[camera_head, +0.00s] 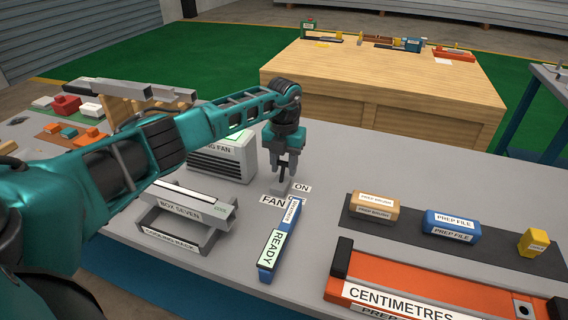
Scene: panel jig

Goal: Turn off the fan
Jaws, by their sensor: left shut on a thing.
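The fan (222,163), a white box with a slatted front and a label ending in "NG FAN", stands on the grey table behind my left forearm, which hides part of it. A small grey switch (281,187) sits to the right of the fan, beside an "ON" label (302,188) and a "FAN" label (272,200). My left gripper (283,173) points down over the switch, its fingers shut on the switch's upper part. The fingers hide that part, so its exact position cannot be told. My right gripper is not in view.
A blue block labelled READY (269,250) lies just in front of the switch. A grey rack (165,233) holding BOX SEVEN (183,208) stands at left. A dark strip with prep blocks and an orange CENTIMETRES piece (390,278) lie at right. A wooden bench (395,90) stands behind.

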